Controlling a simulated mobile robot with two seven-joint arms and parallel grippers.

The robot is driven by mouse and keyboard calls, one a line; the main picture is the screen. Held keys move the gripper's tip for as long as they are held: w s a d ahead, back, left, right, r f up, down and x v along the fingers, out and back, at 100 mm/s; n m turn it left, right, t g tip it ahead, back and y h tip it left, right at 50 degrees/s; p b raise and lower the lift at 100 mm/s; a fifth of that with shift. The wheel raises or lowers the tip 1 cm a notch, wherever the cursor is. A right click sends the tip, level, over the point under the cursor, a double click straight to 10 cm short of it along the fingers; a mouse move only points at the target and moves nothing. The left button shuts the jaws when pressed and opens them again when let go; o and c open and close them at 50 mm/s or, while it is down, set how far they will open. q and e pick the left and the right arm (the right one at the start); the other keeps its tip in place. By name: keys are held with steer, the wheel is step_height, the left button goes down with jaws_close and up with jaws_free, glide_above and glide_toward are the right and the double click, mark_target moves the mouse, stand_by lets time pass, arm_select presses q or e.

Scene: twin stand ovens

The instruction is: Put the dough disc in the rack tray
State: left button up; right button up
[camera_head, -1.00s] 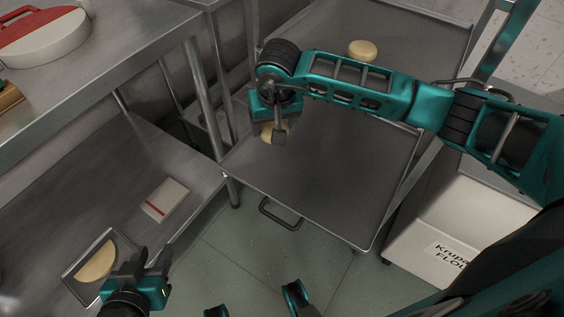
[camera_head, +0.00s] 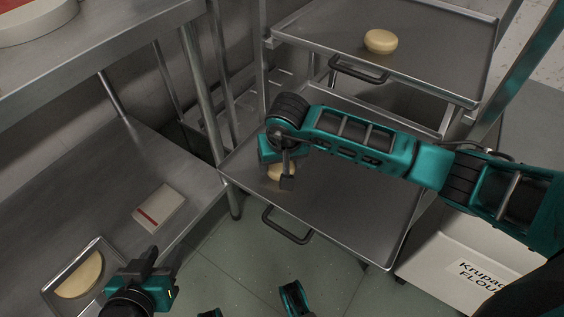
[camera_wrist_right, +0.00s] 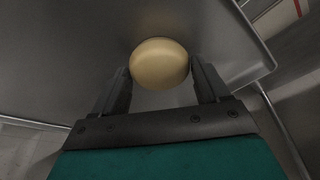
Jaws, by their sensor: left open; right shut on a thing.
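The pale round dough disc (camera_head: 279,171) is at my right gripper (camera_head: 286,180), over the left part of the lower rack tray (camera_head: 345,215). In the right wrist view the disc (camera_wrist_right: 159,63) sits between the two fingers of my right gripper (camera_wrist_right: 162,85), which is shut on it. I cannot tell whether the disc touches the tray. Part of the disc is hidden by the gripper in the head view. My left gripper (camera_head: 150,262) is open and empty at the lower left, beside a small pan (camera_head: 103,257) with a pale dough piece (camera_head: 79,276).
An upper rack tray (camera_head: 440,60) holds another pale disc (camera_head: 381,41). The lower tray has a dark front handle (camera_head: 288,225) and much bare surface. A white card with a red stripe (camera_head: 159,208) lies on the steel shelf. A flour box (camera_head: 460,268) stands at right.

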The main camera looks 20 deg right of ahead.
steer(key=o, duration=0.6)
steer(key=shift+f, duration=0.1)
steer(key=o, duration=0.5)
